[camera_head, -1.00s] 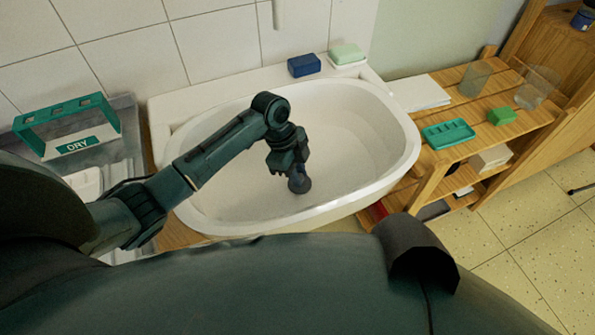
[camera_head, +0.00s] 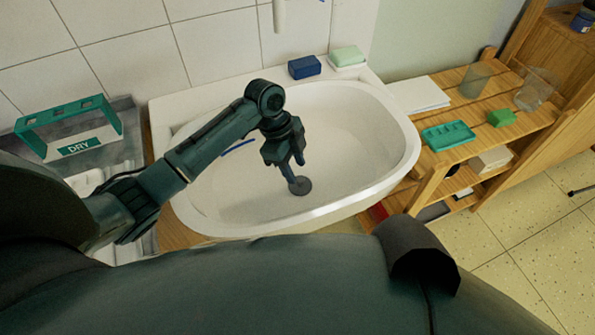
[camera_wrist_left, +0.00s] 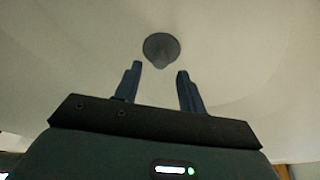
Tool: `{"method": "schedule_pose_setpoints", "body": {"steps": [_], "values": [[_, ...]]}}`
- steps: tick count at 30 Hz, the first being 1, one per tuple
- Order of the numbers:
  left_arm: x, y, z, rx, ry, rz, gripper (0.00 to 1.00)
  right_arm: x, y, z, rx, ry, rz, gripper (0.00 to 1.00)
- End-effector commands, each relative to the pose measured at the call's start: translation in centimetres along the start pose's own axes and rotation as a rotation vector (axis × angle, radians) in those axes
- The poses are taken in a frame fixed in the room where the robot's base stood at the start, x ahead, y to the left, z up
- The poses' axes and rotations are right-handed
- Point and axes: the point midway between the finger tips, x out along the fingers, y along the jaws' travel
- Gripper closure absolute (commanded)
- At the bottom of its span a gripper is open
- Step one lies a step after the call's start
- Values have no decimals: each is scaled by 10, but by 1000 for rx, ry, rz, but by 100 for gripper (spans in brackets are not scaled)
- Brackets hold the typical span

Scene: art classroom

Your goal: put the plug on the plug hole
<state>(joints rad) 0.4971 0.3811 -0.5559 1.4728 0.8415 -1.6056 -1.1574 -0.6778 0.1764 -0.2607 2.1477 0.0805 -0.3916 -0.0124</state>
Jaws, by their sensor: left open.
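The plug (camera_head: 300,186) is a dark grey round disc low in the white basin (camera_head: 402,128), at its front middle. In the left wrist view the plug (camera_wrist_left: 161,48) shows a short raised knob and lies just beyond my fingertips, centred between them. My left gripper (camera_head: 292,164) points down into the basin, just above the plug. In the left wrist view its two fingers (camera_wrist_left: 159,70) are apart with nothing between them. No bare plug hole shows; I cannot tell whether the plug covers it. My right gripper is not in view.
A thin blue streak (camera_head: 238,147) shows in the basin left of my gripper. A blue block (camera_head: 304,67) and a pale green soap (camera_head: 347,56) sit on the back rim. A wooden shelf (camera_head: 470,146) with a green soap dish (camera_head: 448,134) stands at right.

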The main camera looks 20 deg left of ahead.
Motion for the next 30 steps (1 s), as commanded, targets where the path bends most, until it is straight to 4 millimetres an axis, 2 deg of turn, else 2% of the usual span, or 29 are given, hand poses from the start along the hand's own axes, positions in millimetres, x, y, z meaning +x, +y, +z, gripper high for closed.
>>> {"method": "schedule_pose_setpoints", "body": {"steps": [1, 6, 12, 17, 30], "values": [[-15, -2, 0, 0, -2, -6, 60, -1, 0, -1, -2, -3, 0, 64], [-51, -1, 0, -1, 0, -4, 60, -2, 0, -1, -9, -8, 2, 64], [-78, -1, 0, -1, 0, -3, 60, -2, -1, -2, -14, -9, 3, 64], [-86, -1, 0, -2, 1, -1, 60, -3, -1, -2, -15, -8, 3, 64], [-86, -1, 0, -2, 1, 0, 60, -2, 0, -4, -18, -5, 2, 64]]}}
